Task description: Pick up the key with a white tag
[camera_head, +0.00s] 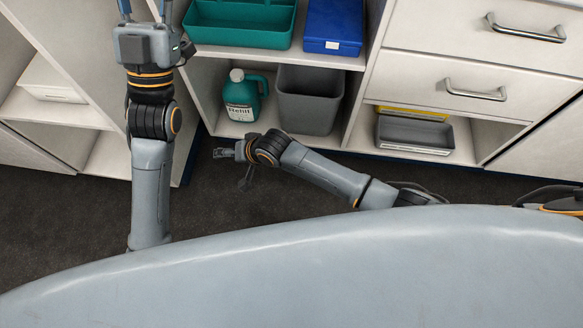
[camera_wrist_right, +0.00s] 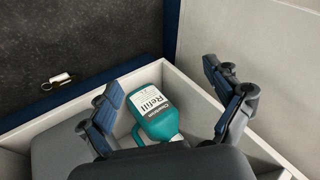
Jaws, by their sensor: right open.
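The key with a white tag (camera_wrist_right: 58,79) lies on the dark floor at the left in the right wrist view, close beside a blue strip. I cannot make it out in the head view. My right gripper (camera_head: 224,152) hangs low in front of the open shelf in the head view. Its two fingers stand apart and empty in the right wrist view (camera_wrist_right: 162,78), with the key off to their left. My left gripper (camera_head: 145,8) is at the top edge of the head view; its fingertips are cut off.
A teal refill bottle (camera_head: 240,94) and a grey bin (camera_head: 308,98) stand in the low compartment. A teal tray (camera_head: 240,22) and a blue box (camera_head: 333,26) are on the shelf above. A grey tray (camera_head: 414,135) sits under drawers (camera_head: 470,82). Dark floor (camera_head: 60,215) is open at left.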

